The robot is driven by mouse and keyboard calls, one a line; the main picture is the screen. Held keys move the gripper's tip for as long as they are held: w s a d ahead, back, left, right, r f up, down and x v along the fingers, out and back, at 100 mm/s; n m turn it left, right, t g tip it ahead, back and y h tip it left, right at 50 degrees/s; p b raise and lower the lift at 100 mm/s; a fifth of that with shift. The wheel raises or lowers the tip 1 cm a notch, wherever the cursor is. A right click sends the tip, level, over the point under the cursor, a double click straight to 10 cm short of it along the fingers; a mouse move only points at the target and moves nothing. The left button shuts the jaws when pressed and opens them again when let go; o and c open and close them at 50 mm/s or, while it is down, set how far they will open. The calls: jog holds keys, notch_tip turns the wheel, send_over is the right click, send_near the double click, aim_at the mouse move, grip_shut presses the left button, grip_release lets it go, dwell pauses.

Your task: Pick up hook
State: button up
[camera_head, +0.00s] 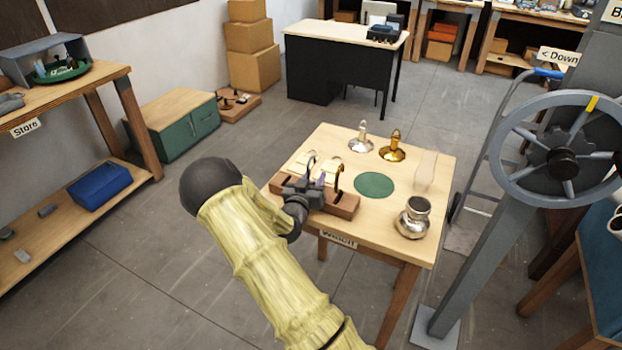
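A wooden block or rack (345,207) lies on the front left of the small wooden table. A brass curved hook (338,177) stands up at the rack's right part. A darker curved piece (311,160), perhaps a second hook, rises just left of it. My gripper (309,183) is over the left and middle of the rack, close to both curved pieces. Its dark fingers overlap them from this angle. I cannot tell if the fingers touch either piece or how far apart they are. The lower parts of the pieces are partly hidden by the gripper.
On the table (440,180) are a green disc (374,185), a silver lamp base (360,143), a brass one (393,152), a silver pot (412,222) and a clear strip (426,168). A large grey handwheel (510,150) stands at the right. A store shelf (100,80) stands left.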

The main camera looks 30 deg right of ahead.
dwell(0.3)
grip_shut()
jog(key=shift+r, duration=0.1)
notch_tip(320, 180, up, 10)
jog(key=shift+f+b, duration=0.1)
jog(key=shift+b, duration=0.25)
dwell(0.6)
